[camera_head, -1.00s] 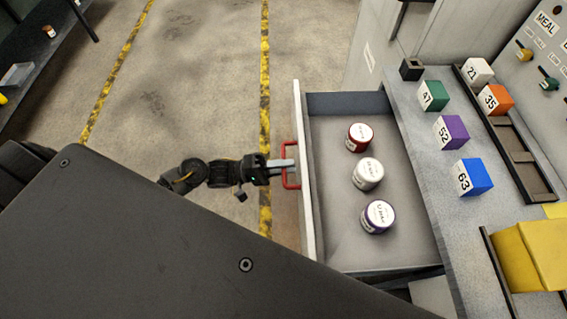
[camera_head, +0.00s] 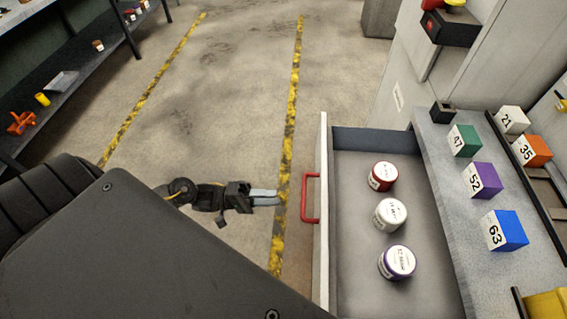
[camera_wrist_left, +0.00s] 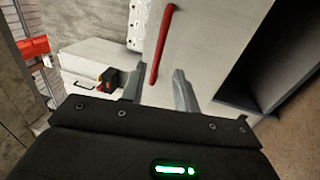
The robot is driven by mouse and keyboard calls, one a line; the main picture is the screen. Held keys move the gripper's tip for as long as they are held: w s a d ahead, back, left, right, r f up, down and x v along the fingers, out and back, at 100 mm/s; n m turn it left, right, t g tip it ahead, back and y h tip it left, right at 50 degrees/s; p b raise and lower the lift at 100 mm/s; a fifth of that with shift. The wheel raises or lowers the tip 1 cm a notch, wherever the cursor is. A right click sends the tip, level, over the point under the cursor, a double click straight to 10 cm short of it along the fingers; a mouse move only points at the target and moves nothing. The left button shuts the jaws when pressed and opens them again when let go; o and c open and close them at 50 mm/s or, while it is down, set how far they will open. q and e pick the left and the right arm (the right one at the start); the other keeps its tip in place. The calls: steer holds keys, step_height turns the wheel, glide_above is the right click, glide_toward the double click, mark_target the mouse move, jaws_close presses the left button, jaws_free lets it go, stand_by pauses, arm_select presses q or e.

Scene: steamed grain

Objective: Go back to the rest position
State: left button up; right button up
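My left gripper (camera_head: 264,197) is left of the open drawer (camera_head: 350,280), over the floor, with a clear gap to the red drawer handle (camera_head: 308,198). In the left wrist view its two fingers (camera_wrist_left: 158,88) stand apart with nothing held between them. The red handle (camera_wrist_left: 161,45) shows beyond the fingertips there, on the pale drawer front. The drawer holds a red-sided jar (camera_head: 382,176), a white jar (camera_head: 390,214) and a purple-sided jar (camera_head: 397,262), all upright. My right gripper is not in view.
A counter (camera_head: 440,160) right of the drawer carries numbered blocks, among them green (camera_head: 464,140), purple (camera_head: 482,181) and blue (camera_head: 505,230). A dark shelf (camera_head: 75,85) with small items stands at the far left. Open floor (camera_head: 220,90) with yellow lines lies between.

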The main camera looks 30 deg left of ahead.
arm_select(q)
steer(key=shift+s+a, duration=0.2)
steer(key=shift+a, duration=0.15)
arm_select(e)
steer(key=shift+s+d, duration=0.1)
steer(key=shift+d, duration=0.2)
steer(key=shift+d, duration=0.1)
